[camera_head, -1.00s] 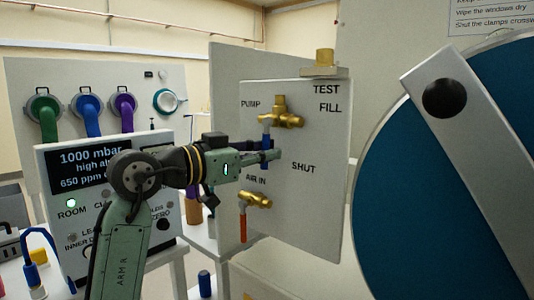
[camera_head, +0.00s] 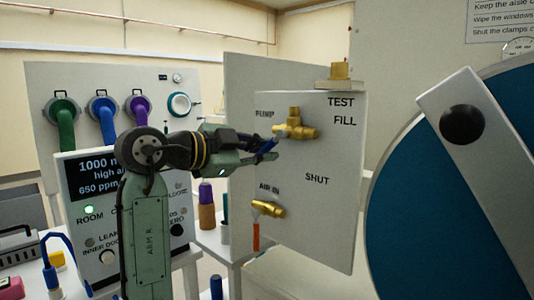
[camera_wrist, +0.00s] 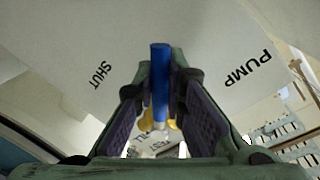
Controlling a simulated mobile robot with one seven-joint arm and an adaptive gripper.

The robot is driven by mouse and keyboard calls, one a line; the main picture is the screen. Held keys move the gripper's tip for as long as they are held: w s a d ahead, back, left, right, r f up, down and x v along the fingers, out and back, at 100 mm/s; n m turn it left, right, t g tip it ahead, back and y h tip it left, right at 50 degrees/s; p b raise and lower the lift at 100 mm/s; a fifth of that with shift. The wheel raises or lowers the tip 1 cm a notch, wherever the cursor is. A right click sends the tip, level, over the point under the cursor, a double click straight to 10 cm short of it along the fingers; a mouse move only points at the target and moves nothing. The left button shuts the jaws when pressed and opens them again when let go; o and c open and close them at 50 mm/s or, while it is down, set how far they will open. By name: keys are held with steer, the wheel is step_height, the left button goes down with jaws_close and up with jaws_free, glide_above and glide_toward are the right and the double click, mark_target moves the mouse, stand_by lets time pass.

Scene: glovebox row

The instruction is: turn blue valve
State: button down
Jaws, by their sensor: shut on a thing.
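The blue valve is a brass valve (camera_head: 296,130) with a blue lever handle (camera_head: 267,148) on the white panel (camera_head: 325,225), near the PUMP, TEST and FILL labels. Its handle slants down and to the left from the brass body. My gripper (camera_head: 272,154) is shut on the handle. In the wrist view, the blue handle (camera_wrist: 160,75) stands between my two fingers, and part of the brass shows behind it. My fingers hide part of the handle in the head view.
Below is a second brass valve (camera_head: 268,208) with an orange-red handle (camera_head: 256,236) hanging down, by the AIR IN label. A large blue round door (camera_head: 420,190) with a grey bar (camera_head: 475,140) stands close on the right. A display box (camera_head: 92,175) is at left.

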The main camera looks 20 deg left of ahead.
steer(key=shift+a+r+m, duration=0.15)
steer(key=shift+r+m, duration=0.05)
steer(key=shift+m, duration=0.1)
stand_by(0.4)
steer(key=c, duration=1.6)
jaws_free()
steer(key=shift+c, duration=0.2)
steer(key=shift+s, duration=0.1)
steer(key=v, duration=0.7)
steer(key=shift+s+a, duration=0.2)
steer(key=shift+s, duration=0.1)
steer(key=shift+r, duration=0.1)
steer(key=shift+c, duration=0.4)
